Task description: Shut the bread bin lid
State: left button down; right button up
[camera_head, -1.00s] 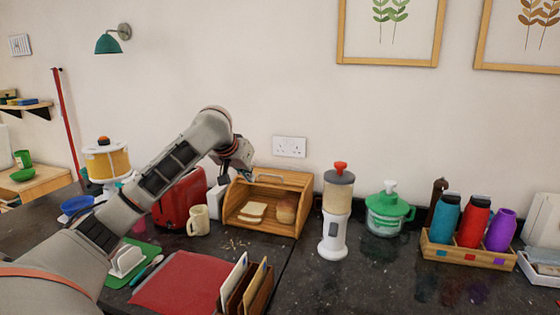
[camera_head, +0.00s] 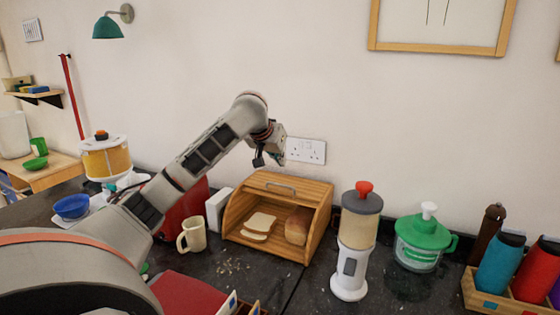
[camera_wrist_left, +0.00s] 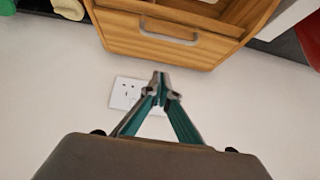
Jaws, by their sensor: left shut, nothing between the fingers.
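The wooden bread bin (camera_head: 319,232) stands on the dark counter against the wall. Its slatted roll lid (camera_head: 288,185) is up, with a metal handle (camera_head: 275,188) on top, and the front is open. Bread slices (camera_head: 259,225) and a loaf (camera_head: 297,226) lie inside. My left gripper (camera_head: 270,161) is above the back of the bin, apart from it, shut and empty. In the left wrist view the shut fingertips (camera_wrist_left: 160,80) point towards the lid's handle (camera_wrist_left: 168,32), with a gap between them. My right gripper is not in view.
A cream mug (camera_head: 193,236) and a red appliance (camera_head: 184,212) stand left of the bin. A white and grey dispenser (camera_head: 353,245) stands close to its right, then a green-lidded pot (camera_head: 423,242).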

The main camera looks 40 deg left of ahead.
aim_at(285, 197)
pick_arm(q)
jog(key=x, duration=0.7)
jog(key=shift+s+d+f, duration=0.15)
jog(key=shift+s+f, duration=0.1)
jog(key=shift+s, duration=0.3)
jog(key=shift+s+d+f, duration=0.1)
jog(key=shift+s+f, duration=0.15)
jog(key=shift+s, duration=0.3)
jog(key=shift+s+d+f, duration=0.25)
jog(key=shift+s+f, duration=0.05)
jog(key=shift+s, duration=0.3)
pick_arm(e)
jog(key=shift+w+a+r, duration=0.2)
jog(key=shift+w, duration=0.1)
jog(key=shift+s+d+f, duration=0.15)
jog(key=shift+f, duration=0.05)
